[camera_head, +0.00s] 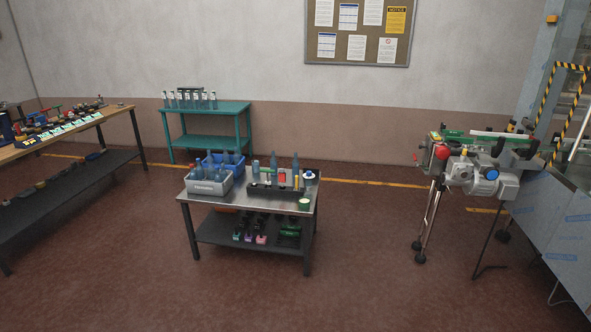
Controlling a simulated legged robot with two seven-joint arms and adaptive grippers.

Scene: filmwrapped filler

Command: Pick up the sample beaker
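No thing in view can be told for sure as the sample beaker; the items are small and far off. A low metal table (230,214) stands in the middle. On it, a black tray (262,191) holds upright bottles and small coloured items. A grey bin (209,187) and a blue bin (239,168), both with bottles in them, stand at its left. A white and blue item (309,175) and a small green and white round item (304,204) stand at its right end. Neither of my grippers is in view.
A teal cart (207,108) with several small bottles stands by the wall. A long workbench (75,128) is at the left. A machine on legs (470,172) and a blue-grey enclosure (565,220) are at the right. The floor in front of the metal table is clear.

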